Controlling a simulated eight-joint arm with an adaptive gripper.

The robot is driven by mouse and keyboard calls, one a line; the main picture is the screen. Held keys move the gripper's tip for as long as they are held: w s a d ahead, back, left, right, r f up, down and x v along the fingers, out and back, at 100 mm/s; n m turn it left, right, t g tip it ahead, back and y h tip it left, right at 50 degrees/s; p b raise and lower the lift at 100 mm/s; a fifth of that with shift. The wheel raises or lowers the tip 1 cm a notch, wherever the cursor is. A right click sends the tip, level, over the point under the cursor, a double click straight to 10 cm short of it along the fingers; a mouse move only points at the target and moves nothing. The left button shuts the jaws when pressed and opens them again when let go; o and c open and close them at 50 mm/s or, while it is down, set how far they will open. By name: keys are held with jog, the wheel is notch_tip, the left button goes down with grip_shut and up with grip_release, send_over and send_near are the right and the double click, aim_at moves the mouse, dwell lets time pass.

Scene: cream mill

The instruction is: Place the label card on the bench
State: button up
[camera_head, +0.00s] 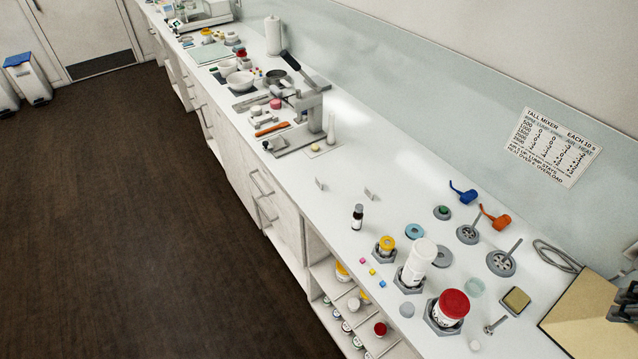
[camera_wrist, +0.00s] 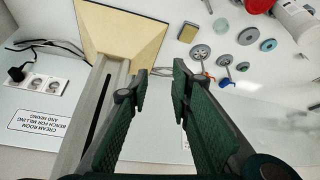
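My gripper (camera_wrist: 162,78) shows in the wrist view with its two green-padded fingers apart and nothing between them. In the head view, a dark part of my gripper (camera_head: 626,304) shows at the right edge, above the tan board. The white bench (camera_head: 400,165) runs from upper left to lower right. I cannot pick out a label card for certain. Two small pale upright pieces, one on the left (camera_head: 320,184) and one on the right (camera_head: 370,194), stand on the bench; they are too small to identify.
A tan board (camera_head: 585,312) lies at the bench's right end. Jars, including a red-lidded one (camera_head: 450,307) and a white one (camera_head: 418,262), stand at the front right. A lever press (camera_head: 305,115) stands farther back. The bench between press and jars is mostly clear.

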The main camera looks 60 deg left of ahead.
jog(key=w+a+r+n+g, duration=0.15)
jog(key=w+a, duration=0.35)
jog(key=a, duration=0.6)
jog(key=w+a+f+n+g, duration=0.1)
jog(key=w+a+n, duration=0.25)
jog(key=a, duration=0.75)
jog(key=w+a+f+n+g+p, duration=0.1)
jog(key=a+f, duration=0.1)
jog(key=a, duration=0.8)
jog(key=w+a+f+n, duration=0.1)
jog(key=a+f+n, duration=0.1)
jog(key=a, duration=0.9)
jog(key=n+g+h+p, duration=0.1)
jog(key=n+g, duration=0.1)
jog(key=n, duration=0.4)
send_over(320, 181)
notch_tip(320, 181, down, 21)
jog(key=shift+r, duration=0.1)
jog(key=shift+f, duration=1.3)
